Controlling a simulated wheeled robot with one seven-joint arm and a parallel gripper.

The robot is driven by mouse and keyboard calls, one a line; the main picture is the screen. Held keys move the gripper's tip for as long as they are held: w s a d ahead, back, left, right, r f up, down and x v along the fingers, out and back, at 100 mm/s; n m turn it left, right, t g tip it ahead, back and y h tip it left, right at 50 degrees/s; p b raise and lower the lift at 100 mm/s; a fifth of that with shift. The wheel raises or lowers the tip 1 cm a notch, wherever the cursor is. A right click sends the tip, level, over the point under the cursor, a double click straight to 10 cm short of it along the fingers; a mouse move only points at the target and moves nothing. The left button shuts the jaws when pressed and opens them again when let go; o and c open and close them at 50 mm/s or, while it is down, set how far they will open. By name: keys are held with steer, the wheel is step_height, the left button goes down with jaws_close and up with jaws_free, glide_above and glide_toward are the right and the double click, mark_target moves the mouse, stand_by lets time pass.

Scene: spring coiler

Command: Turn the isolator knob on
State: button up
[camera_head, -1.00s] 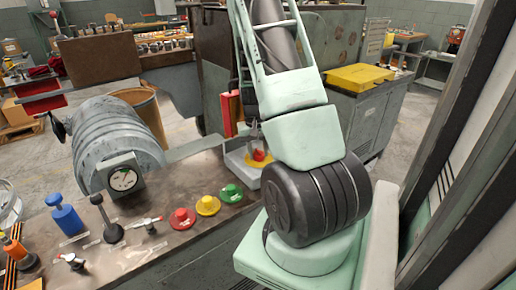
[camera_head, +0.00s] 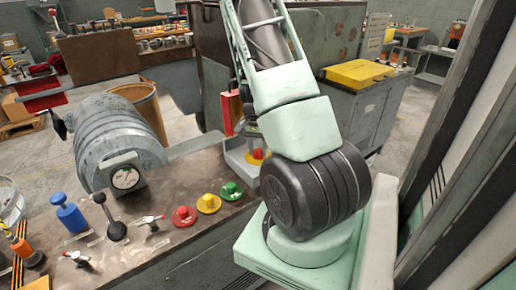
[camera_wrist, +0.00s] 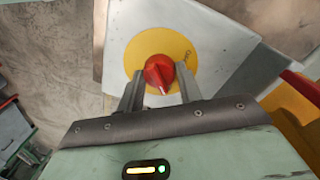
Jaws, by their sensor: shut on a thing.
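The isolator knob (camera_wrist: 159,73) is red with a pale pointer line. It sits on a round yellow plate (camera_wrist: 183,51) on a light grey box (camera_wrist: 222,40). In the wrist view my gripper (camera_wrist: 160,78) has one finger on each side of the knob and is shut on it. The pointer line points toward the bottom of the wrist view, slightly to the right. In the head view the knob (camera_head: 258,154) is small and partly hidden by my arm, and the grey box (camera_head: 240,168) stands at the back right of the bench.
A dial gauge (camera_head: 125,177) stands by a grey ribbed drum (camera_head: 112,135). A red upright part (camera_head: 228,112) is close to my gripper.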

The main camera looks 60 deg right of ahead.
stand_by(0.3)
steer(key=o, duration=1)
steer(key=shift+r, duration=0.1)
steer(key=r, duration=0.7)
steer(key=shift+w+r, duration=0.2)
steer(key=shift+w, duration=0.05)
